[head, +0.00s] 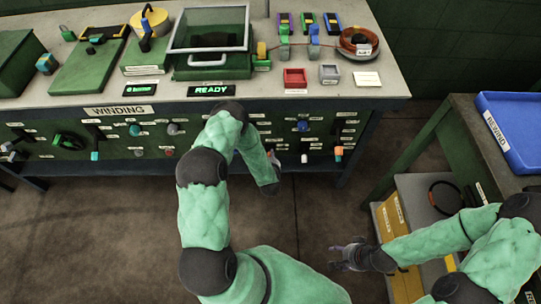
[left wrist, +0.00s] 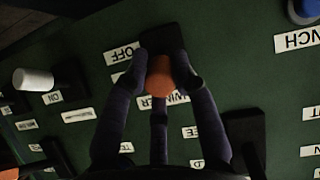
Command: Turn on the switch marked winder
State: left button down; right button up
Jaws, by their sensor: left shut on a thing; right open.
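In the left wrist view an orange-tipped switch (left wrist: 160,78) stands on a black base on the green panel. A partly covered label reading WINDER (left wrist: 168,99) is beside it, and an OFF label (left wrist: 121,53) is close by. My left gripper (left wrist: 162,72) is shut on the orange tip, one finger on each side. In the head view my left arm reaches the panel front and hides this switch. My right gripper (head: 347,255) is open and empty, low at the right, away from the panel.
A white knob (left wrist: 33,79) and a blue knob (left wrist: 304,10) flank the switch. The panel under the WINDING sign (head: 120,111) carries several other knobs and levers. A READY display (head: 211,90) is lit on the bench. A blue tray (head: 512,132) stands at the right.

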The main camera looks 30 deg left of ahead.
pick_arm(q)
jog(key=shift+w+a+r, duration=0.1)
jog(key=shift+a, duration=0.1)
jog(key=c, duration=1)
grip_release()
jog(key=shift+c, duration=0.2)
jog(key=shift+d, duration=0.1)
jog(key=v, duration=1.2)
